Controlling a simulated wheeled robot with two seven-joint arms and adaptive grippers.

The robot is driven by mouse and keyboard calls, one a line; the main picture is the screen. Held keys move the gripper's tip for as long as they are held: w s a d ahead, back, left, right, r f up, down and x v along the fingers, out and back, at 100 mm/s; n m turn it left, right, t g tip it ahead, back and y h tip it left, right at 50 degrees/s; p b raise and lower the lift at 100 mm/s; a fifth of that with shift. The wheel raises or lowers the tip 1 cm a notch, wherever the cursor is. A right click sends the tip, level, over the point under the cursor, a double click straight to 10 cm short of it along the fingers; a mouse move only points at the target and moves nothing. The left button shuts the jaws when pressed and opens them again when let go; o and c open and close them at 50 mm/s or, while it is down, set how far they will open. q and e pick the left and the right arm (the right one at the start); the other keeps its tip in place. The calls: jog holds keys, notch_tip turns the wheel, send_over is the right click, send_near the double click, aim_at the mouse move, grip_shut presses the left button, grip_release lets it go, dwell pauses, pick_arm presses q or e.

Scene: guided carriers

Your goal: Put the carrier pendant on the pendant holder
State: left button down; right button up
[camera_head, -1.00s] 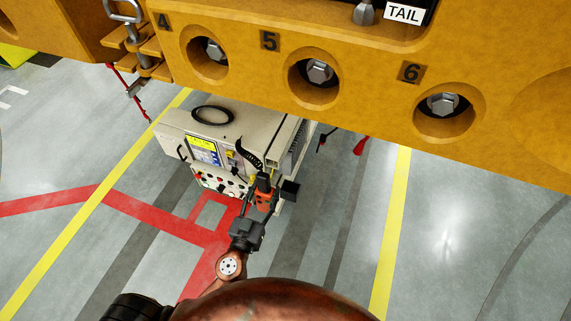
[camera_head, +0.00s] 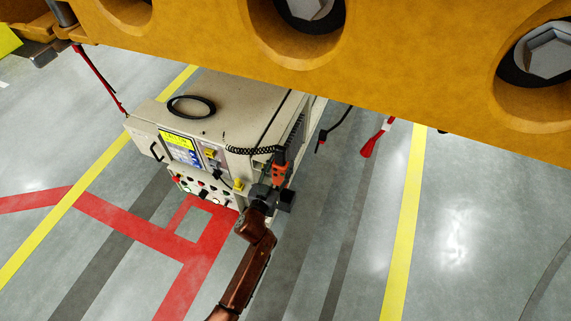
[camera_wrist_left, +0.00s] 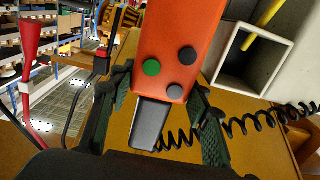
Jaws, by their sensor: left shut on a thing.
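The orange carrier pendant (camera_head: 279,172) is at the right front corner of the beige carrier cabinet (camera_head: 235,110). My left gripper (camera_head: 270,190) is shut on it. In the left wrist view the pendant (camera_wrist_left: 176,45) shows one green and two grey buttons, with the gripper's green-padded fingers (camera_wrist_left: 158,85) on either side of its lower end. A black coiled cord (camera_head: 252,150) runs from the cabinet to the pendant. A pale square open frame (camera_wrist_left: 250,52), possibly the pendant holder, is right of the pendant and apart from it. My right gripper is out of view.
A large yellow beam (camera_head: 400,80) with bolt recesses hangs across the top. A black cable ring (camera_head: 191,107) lies on the cabinet. A red tag (camera_head: 375,138) hangs behind it to the right. The floor right of the cabinet is clear.

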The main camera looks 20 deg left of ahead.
pick_arm(q)
jog(key=shift+w+d+f, duration=0.2)
jog(key=shift+w+f, duration=0.15)
jog(key=shift+w, duration=0.3)
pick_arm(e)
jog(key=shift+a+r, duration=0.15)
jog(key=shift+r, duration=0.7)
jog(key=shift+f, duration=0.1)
